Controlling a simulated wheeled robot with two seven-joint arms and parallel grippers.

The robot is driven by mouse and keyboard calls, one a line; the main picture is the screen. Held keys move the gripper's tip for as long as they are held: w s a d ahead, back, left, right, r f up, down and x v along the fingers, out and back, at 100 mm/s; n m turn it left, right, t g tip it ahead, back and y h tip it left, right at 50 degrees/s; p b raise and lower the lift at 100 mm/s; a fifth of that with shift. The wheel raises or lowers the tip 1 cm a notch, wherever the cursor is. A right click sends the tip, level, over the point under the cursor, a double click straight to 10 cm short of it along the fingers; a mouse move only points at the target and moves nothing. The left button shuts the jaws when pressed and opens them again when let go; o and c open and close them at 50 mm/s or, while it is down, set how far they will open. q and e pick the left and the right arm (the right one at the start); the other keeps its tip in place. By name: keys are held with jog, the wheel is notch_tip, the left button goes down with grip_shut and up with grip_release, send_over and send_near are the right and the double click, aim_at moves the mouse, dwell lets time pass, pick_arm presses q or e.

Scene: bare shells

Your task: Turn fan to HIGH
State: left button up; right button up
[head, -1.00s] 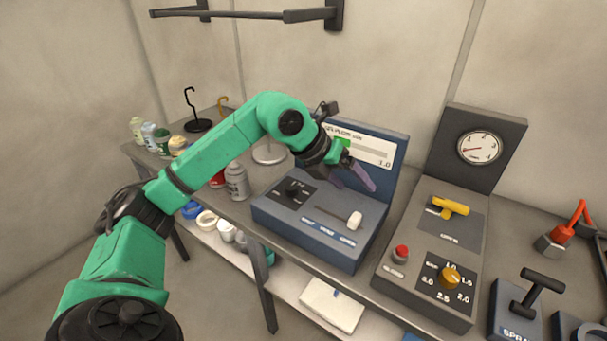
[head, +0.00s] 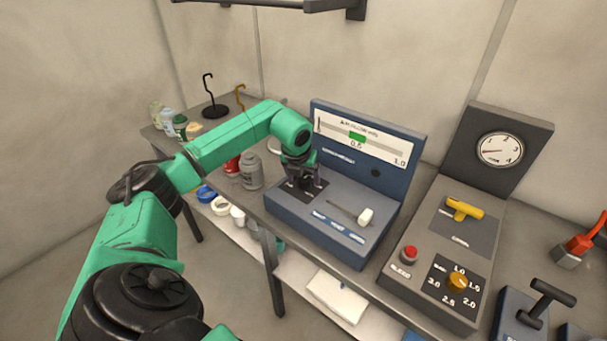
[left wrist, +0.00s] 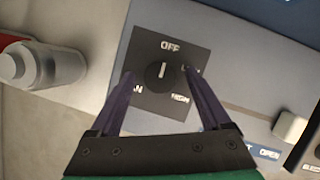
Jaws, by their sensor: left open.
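The fan knob (left wrist: 160,77) is a black round dial on a black plate (left wrist: 182,107) in the left wrist view. Its white mark points up toward OFF; LOW and HIGH labels sit on its right, the HIGH one lower. My left gripper (left wrist: 160,72) is open, with a dark purple finger on each side of the knob. I cannot tell if the fingers touch it. In the head view my left gripper (head: 303,184) is over the plate on the left of the blue-grey control box (head: 345,198) and hides the knob. My right gripper is not in view.
A white-handled lever (head: 365,216) is right of the plate on the same box. A grey console with a gauge (head: 500,149), yellow handle (head: 464,208), red button (head: 409,254) and orange knob (head: 457,281) stands to the right. A grey bottle (head: 251,172) stands close left.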

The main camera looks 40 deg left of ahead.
pick_arm(q)
jog(key=shift+f, duration=0.1)
grip_shut()
